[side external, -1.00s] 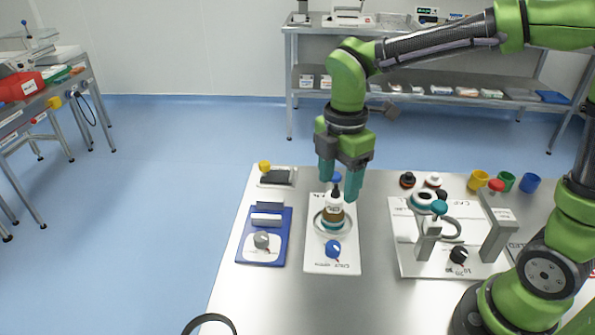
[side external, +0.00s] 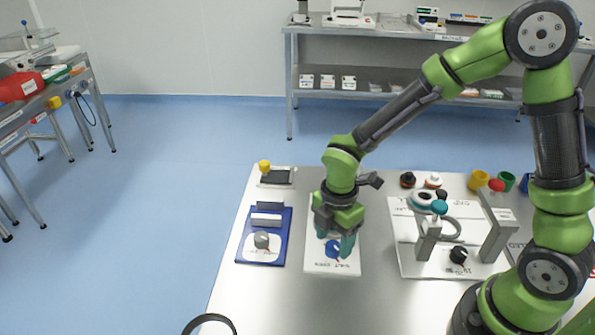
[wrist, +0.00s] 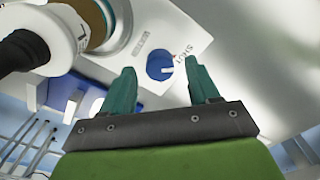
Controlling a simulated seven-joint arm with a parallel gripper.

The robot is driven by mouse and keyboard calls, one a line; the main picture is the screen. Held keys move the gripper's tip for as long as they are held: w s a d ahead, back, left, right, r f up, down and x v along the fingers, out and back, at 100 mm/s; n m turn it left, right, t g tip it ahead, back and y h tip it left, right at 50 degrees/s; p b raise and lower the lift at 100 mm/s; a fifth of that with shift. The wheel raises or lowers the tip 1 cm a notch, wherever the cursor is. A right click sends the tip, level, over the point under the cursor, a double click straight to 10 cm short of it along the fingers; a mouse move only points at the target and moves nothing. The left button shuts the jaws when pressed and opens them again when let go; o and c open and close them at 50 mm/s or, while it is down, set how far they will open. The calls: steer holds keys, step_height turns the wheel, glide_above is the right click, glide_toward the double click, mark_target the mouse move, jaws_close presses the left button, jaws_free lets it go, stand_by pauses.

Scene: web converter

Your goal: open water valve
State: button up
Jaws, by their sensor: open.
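The water valve appears to be the round blue knob (side external: 333,248) at the front of a white plate (side external: 320,267); its task name is not legible. In the wrist view the blue knob (wrist: 160,66) lies between and beyond my fingertips, with small print and a red mark beside it. My gripper (side external: 335,243) is open, pointing down over the knob, one finger on each side. It also shows in the wrist view (wrist: 160,70), with nothing held. Whether the fingers touch the knob, I cannot tell. My gripper partly hides the knob in the side view.
A bottle (wrist: 85,22) stands close to my gripper at upper left in the wrist view; my arm hides it in the side view. A blue board (side external: 280,250) with a grey knob lies left. A white board (side external: 408,262) with a stand and black knob lies right.

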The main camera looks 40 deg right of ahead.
steer(key=shift+f, duration=0.8)
steer(key=shift+c, duration=0.3)
steer(key=c, duration=1)
